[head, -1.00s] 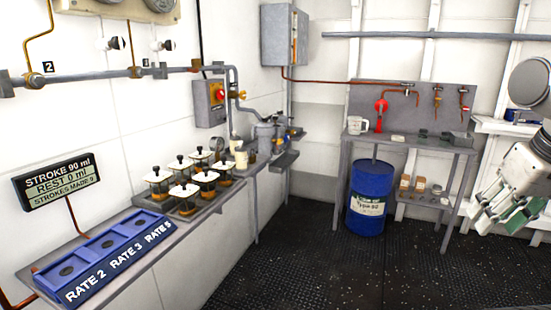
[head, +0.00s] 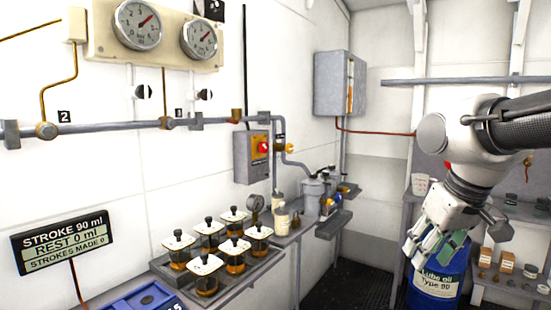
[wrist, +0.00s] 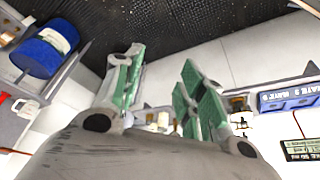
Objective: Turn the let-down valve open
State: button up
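No label in view reads let-down, so I cannot tell which valve it is. In the head view, a grey pipe (head: 100,127) runs along the left wall under two gauges. It has a brass fitting (head: 46,130) by a plate marked 2 and a second brass fitting (head: 166,122). A yellow-handled fitting (head: 287,148) sits right of a switch box with a red knob. My gripper (head: 434,248) is in front of the blue drum at the right, far from the pipe. In the wrist view its green-padded fingers (wrist: 162,88) are apart, with nothing held between them.
A blue oil drum (head: 434,292) stands behind my gripper. Several square-topped jars stand in a tray (head: 165,268) on the left bench. A display (head: 62,241) reads stroke 90 ml, rest 0 ml. A grey wall cabinet (head: 340,83) hangs at the back.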

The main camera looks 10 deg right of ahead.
aim_at(289, 148)
jog(key=i+l+u, duration=0.1)
jog(key=i+l, duration=0.15)
jog(key=l, duration=0.15)
jog(key=i+l+u, duration=0.1)
jog(key=l, duration=0.3)
jog(key=i+l+u, duration=0.1)
jog(key=i+l, duration=0.25)
